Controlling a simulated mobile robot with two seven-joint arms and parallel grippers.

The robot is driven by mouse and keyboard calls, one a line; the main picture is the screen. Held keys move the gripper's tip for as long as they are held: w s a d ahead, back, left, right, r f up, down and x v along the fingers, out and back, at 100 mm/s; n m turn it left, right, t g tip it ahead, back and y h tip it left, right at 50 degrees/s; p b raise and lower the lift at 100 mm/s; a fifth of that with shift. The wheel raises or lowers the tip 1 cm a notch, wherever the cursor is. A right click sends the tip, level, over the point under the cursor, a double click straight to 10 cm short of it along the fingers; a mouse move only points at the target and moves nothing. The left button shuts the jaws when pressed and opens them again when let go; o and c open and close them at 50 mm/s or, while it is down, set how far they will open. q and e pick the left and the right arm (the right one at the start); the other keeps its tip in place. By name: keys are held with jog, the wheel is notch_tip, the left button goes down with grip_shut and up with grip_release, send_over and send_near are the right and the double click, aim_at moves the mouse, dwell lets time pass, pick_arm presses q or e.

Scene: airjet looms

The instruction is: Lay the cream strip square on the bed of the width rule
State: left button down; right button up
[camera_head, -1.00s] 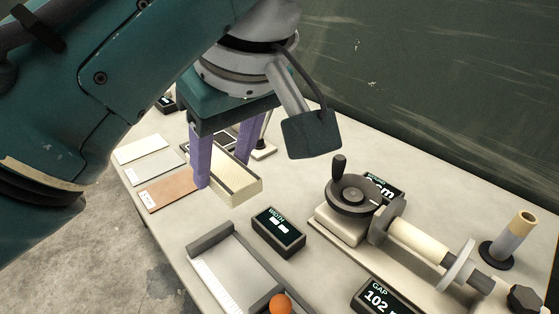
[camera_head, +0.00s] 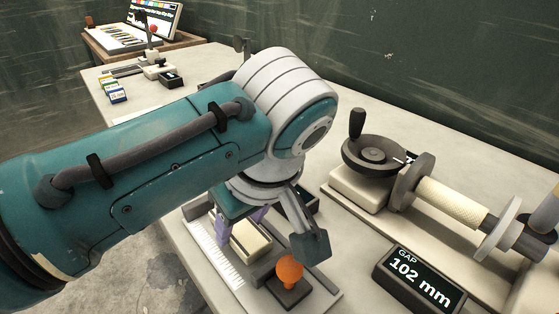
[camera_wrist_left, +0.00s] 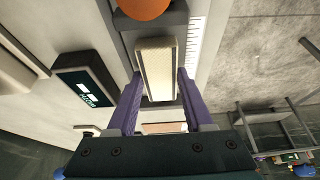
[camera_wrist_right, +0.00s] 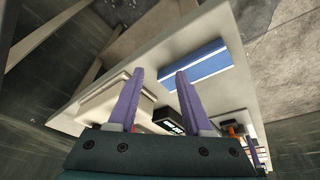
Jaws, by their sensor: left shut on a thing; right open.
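The cream strip (camera_head: 250,240) is held in my left gripper (camera_head: 238,222), low over the bed of the width rule (camera_head: 216,266). In the left wrist view the strip (camera_wrist_left: 157,70) lies between the two purple fingers of the left gripper (camera_wrist_left: 159,82). Its long side looks nearly parallel to the white scale (camera_wrist_left: 196,45), with one end close to the dark block under the orange knob (camera_head: 289,268). I cannot tell whether it touches the bed. My right gripper (camera_wrist_right: 159,74) is open and empty in the right wrist view, and out of the head view.
The dark width display (camera_wrist_left: 85,82) stands beside the rule. The handwheel device (camera_head: 375,155) and gap display (camera_head: 418,280) stand to the right. A blue and white block (camera_wrist_right: 195,68) lies beyond my right fingers. Small coloured blocks (camera_head: 112,90) sit at the far left.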

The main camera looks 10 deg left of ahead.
pick_arm(q)
jog(key=shift+f, duration=0.2)
jog(key=shift+c, duration=1.5)
grip_release()
jog(key=shift+r, duration=0.3)
pick_arm(e)
jog(key=shift+r, duration=0.1)
pick_arm(q)
jog(key=p+v, duration=0.3)
jog(key=v, duration=0.8)
jog(key=shift+d+r, duration=0.15)
jog(key=shift+r, duration=0.15)
pick_arm(e)
notch_tip(320, 180, up, 3)
jog(key=shift+w+d+r, duration=0.1)
